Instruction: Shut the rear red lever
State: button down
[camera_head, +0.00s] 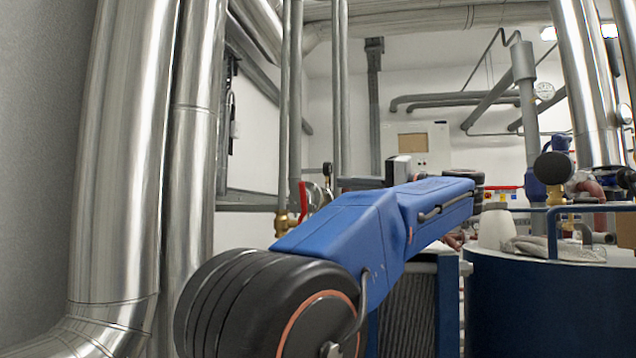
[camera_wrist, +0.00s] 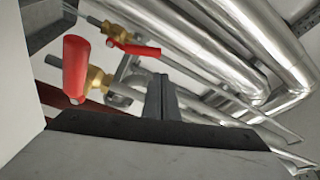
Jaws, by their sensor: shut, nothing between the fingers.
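Two red levers on brass valves show in the wrist view. The nearer red lever (camera_wrist: 76,68) stands out from its valve (camera_wrist: 98,82), crosswise to its pipe. The farther red lever (camera_wrist: 133,47) lies roughly along its pipe, by its brass valve (camera_wrist: 117,32). I cannot tell for certain which is the rear one. My gripper (camera_wrist: 161,84) is shut and empty, to the right of both levers and apart from them. In the head view one red lever (camera_head: 303,201) stands upright by a brass valve (camera_head: 283,221), left of my blue arm. The other lever is not clear there.
Large silver pipes (camera_wrist: 225,60) run behind the valves in the wrist view. In the head view, thick silver pipes (camera_head: 130,130) fill the left side. A blue tank (camera_head: 550,300) stands at the right. A dark ribbed unit (camera_head: 406,310) is beneath my arm.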

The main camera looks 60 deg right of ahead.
aim_at(304, 183)
jog(key=w+r, duration=0.1)
jog(key=w, duration=0.9)
jog(key=shift+d+r, duration=0.15)
jog(key=shift+d, duration=0.1)
jog(key=shift+s+a+f, duration=0.25)
jog(key=shift+a+f, duration=0.05)
jog(key=shift+a, duration=0.4)
jog(key=shift+s+a+f, duration=0.2)
jog(key=shift+a+f, duration=0.05)
jog(key=shift+a, duration=0.45)
